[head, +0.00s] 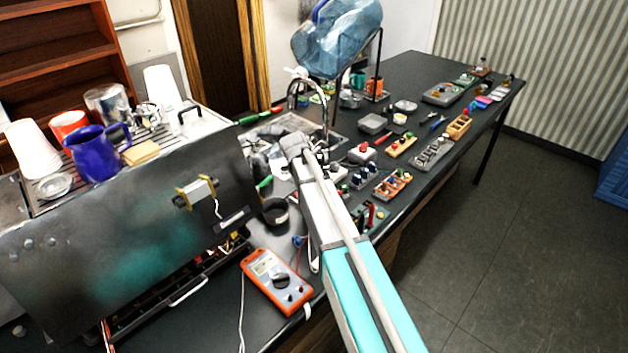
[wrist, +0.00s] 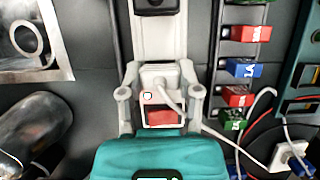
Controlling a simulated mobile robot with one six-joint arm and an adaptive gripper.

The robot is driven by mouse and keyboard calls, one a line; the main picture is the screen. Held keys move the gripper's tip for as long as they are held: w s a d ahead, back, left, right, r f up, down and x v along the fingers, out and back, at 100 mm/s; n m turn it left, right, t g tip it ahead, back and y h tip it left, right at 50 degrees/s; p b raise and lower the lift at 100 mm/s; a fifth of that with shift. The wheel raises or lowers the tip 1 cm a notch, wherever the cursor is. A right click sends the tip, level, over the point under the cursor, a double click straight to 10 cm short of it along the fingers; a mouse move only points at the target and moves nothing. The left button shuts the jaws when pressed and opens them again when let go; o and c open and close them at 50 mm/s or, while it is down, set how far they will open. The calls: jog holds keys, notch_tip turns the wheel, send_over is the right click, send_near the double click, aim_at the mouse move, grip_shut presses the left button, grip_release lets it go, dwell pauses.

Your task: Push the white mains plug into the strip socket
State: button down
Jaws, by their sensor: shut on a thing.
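In the wrist view the white mains plug (wrist: 155,75) is between the fingers of my gripper (wrist: 160,82), which is shut on it. Its white cable bends out to the lower right. The plug is over the long pale socket strip (wrist: 153,38), which runs up the picture. A dark socket face (wrist: 156,4) shows at the strip's top end. A red part (wrist: 160,117) lies just below the plug, close to my teal gripper body. I cannot tell whether the plug's pins are in a socket. In the head view my arm hides the plug and strip.
Red, blue and green blocks (wrist: 245,70) stand right of the strip. A shiny metal vessel (wrist: 38,125) is at the left. In the head view an orange multimeter (head: 275,281) lies left of my arm, and the opened brewer (head: 125,240) stands farther left. Several small trays fill the dark table.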

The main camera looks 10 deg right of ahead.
dwell(0.6)
jog(key=shift+c, duration=1.1)
grip_release()
